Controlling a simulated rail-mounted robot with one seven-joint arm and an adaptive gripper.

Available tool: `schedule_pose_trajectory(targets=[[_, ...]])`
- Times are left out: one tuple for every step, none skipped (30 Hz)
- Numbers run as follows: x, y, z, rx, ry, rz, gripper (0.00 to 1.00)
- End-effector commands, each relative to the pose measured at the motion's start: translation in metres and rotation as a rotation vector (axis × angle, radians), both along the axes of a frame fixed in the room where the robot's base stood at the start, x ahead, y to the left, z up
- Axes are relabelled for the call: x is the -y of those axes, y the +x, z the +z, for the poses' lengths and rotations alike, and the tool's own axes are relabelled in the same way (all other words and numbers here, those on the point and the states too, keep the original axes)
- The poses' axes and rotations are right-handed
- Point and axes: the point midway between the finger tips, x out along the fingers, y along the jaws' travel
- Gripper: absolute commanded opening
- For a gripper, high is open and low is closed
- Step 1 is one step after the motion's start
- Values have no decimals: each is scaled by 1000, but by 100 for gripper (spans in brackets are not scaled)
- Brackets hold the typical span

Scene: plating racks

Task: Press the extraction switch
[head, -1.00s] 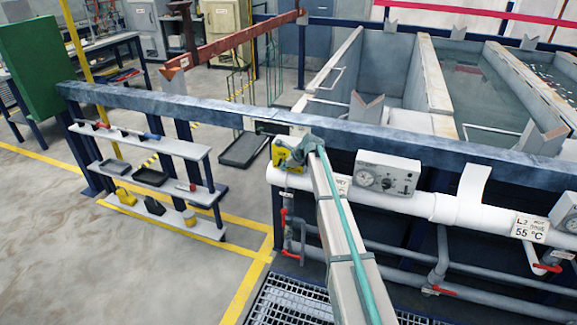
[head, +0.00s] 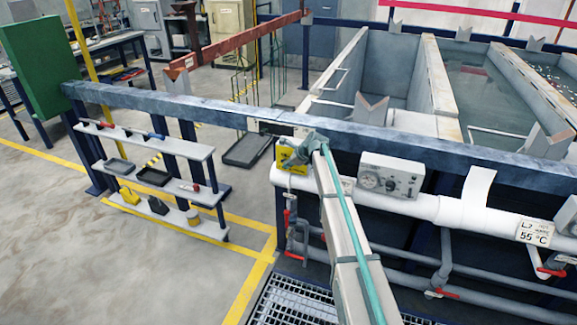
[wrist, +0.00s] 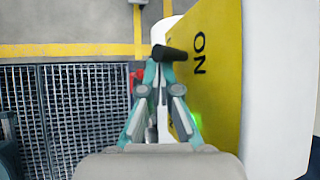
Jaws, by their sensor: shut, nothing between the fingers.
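The switch is a yellow plate (wrist: 217,75) marked "ON" in the wrist view, with a stubby black lever (wrist: 172,54) sticking out to the left and a green glow low on its face. In the head view the yellow switch box (head: 288,156) sits on the front of the blue rail, partly hidden by my arm. My gripper (wrist: 160,82) is shut and empty, its fingertips close to the lever in the picture. I cannot tell whether they touch it. In the head view my fingers are hidden behind my arm's end.
A grey control box with a dial (head: 390,176) is right of the switch, above a white pipe (head: 405,206). Grey pipes with red valve handles run below. A shelf rack (head: 150,137) stands left. A floor grating (head: 290,302) lies below.

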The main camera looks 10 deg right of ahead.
Motion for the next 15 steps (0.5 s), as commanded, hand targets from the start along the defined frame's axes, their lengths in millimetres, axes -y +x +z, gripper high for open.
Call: schedule_pose_trajectory(targets=[[0,0,1,0,0,0,0],[0,0,1,0,0,0,0],[0,0,2,0,0,0,0],[0,0,3,0,0,0,0],[0,0,4,0,0,0,0],[0,0,6,0,0,0,0],[0,0,7,0,0,0,0],[0,0,9,1,0,-1,0],[0,0,11,1,0,-1,0],[0,0,12,1,0,-1,0],[0,0,14,2,0,-1,0],[0,0,16,2,0,-1,0],[0,1,17,2,1,-1,0],[0,1,18,3,1,-1,0],[-1,1,18,4,2,-1,0]])
